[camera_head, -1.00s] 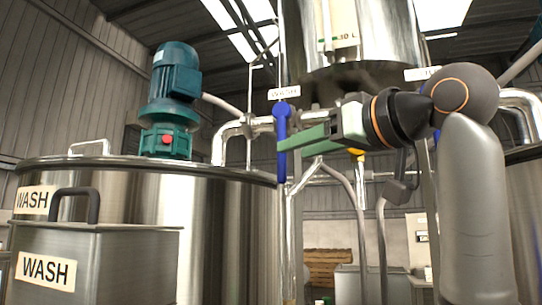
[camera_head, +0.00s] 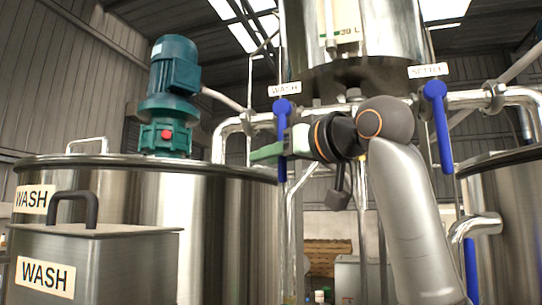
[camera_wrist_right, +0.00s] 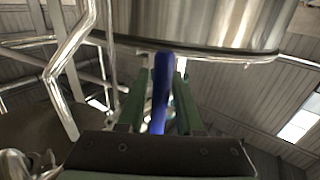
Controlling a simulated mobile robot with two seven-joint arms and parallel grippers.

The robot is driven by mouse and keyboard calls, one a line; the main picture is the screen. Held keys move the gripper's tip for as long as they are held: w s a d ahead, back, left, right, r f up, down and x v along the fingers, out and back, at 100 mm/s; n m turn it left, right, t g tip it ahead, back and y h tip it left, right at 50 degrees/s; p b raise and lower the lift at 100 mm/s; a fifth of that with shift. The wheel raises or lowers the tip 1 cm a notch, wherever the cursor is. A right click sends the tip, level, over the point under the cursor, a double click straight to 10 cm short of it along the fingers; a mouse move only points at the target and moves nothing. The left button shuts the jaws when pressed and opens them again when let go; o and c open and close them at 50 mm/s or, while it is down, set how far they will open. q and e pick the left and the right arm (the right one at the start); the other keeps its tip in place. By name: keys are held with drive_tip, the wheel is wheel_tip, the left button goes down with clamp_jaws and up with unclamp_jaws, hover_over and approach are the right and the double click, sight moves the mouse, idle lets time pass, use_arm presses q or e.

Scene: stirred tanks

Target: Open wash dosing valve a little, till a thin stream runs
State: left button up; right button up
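The blue handle of the wash dosing valve (camera_head: 281,112) hangs straight down under the WASH tag (camera_head: 285,89), across the horizontal pipe. My right gripper (camera_head: 266,151) is at the lower part of this handle, with its green fingers pointing left past it. In the right wrist view the blue handle (camera_wrist_right: 160,95) stands between the two green fingers of the right gripper (camera_wrist_right: 161,78), with narrow gaps beside it, so the gripper looks open around it. The gripper hides part of the handle in the head view. I see no stream. My left gripper is out of view.
A second blue handle (camera_head: 440,130) hangs under the SETTLE tag at the right. The WASH tank (camera_head: 215,215) with its teal motor (camera_head: 174,75) stands at the left, a WASH box (camera_head: 140,262) before it. A steel vessel (camera_head: 375,35) hangs above the pipes.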

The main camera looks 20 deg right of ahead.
clamp_jaws()
idle(1.1)
